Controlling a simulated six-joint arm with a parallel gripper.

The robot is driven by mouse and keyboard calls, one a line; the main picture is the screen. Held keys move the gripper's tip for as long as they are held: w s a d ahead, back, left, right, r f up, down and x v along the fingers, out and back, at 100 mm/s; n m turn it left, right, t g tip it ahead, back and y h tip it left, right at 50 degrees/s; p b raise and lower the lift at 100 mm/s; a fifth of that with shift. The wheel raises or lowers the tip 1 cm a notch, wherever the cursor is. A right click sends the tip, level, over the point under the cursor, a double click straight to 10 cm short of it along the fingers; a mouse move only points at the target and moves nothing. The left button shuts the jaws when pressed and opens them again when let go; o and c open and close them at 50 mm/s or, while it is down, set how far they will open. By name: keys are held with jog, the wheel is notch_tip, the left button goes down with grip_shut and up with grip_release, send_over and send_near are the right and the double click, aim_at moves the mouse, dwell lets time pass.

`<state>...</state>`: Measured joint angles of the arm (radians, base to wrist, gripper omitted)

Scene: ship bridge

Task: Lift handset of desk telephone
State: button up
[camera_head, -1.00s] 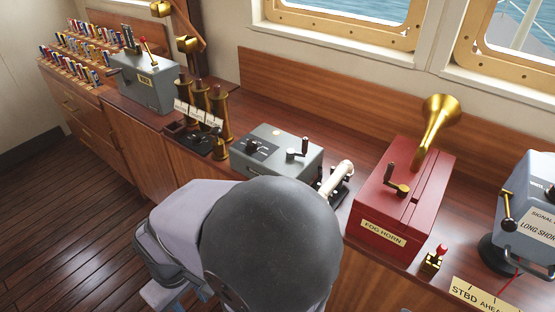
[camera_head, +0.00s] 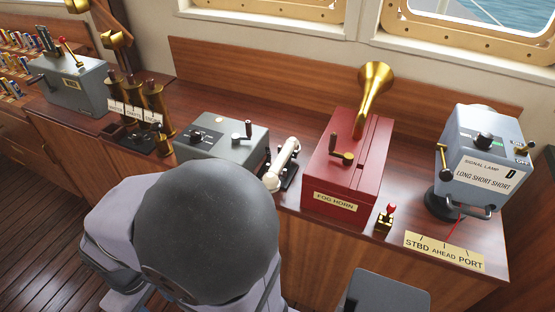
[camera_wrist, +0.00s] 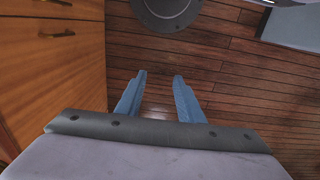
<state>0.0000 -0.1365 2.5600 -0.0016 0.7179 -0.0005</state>
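The desk telephone's white handset (camera_head: 283,162) lies on its dark base (camera_head: 291,177) on the wooden counter, between a grey box and the red fog horn box. In the head view my arm's rounded dark link stands in front of the counter, and my gripper is hidden there. In the wrist view my gripper (camera_wrist: 160,78) shows two blue fingers spread apart with nothing between them. It is over the plank floor, beside wooden drawers, away from the telephone. The telephone is not in the wrist view.
The grey box (camera_head: 222,137) with a crank stands left of the telephone. The red fog horn box (camera_head: 345,165) stands close on its right. A small red-knobbed lever (camera_head: 385,218), a signal lamp (camera_head: 480,155) and brass cylinders (camera_head: 155,108) also stand on the counter (camera_head: 410,190).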

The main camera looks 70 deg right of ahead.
jog(key=shift+o, duration=1.2)
